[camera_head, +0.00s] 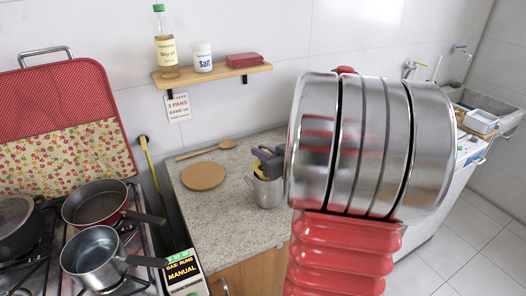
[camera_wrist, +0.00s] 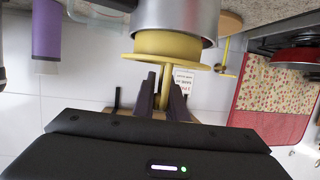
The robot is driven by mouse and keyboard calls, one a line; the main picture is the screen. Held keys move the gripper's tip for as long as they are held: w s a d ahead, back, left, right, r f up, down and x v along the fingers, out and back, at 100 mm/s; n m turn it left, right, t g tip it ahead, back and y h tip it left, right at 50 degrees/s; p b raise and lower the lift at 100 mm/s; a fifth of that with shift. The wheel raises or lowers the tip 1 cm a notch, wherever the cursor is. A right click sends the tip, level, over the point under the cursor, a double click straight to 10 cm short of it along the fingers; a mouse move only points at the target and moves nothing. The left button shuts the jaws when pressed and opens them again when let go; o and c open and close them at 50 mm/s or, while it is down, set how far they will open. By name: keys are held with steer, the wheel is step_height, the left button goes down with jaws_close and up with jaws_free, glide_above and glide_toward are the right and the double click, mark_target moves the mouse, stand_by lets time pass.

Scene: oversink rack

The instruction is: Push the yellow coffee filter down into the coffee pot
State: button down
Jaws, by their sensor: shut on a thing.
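The silver coffee pot (camera_head: 268,192) stands on the granite counter in the head view. The wrist view is upside down and shows the pot (camera_wrist: 178,18) at the top. The yellow coffee filter (camera_wrist: 165,62) has a wide flat disc, with a round yellow part between the disc and the pot's mouth. Its thin stem points away from the pot. My gripper (camera_wrist: 165,92) is shut on this stem, one dark finger on each side. In the head view my dark gripper (camera_head: 267,160) is just above the pot. How deep the filter sits inside is hidden.
A round wooden board (camera_head: 203,176) and a wooden spoon (camera_head: 205,150) lie left of the pot. The stove with a saucepan (camera_head: 95,249) is further left. A shelf (camera_head: 212,75) with a bottle and salt hangs behind. Large steel and red parts cover the foreground right of the pot.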

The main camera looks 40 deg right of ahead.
steer(key=shift+f, duration=0.95)
stand_by(0.8)
steer(key=c, duration=1.7)
jaws_free()
steer(key=shift+o, duration=0.6)
steer(key=o, duration=0.5)
steer(key=shift+c, duration=0.2)
steer(key=shift+r, duration=0.1)
steer(key=shift+r, duration=3.45)
steer(key=shift+s, duration=0.1)
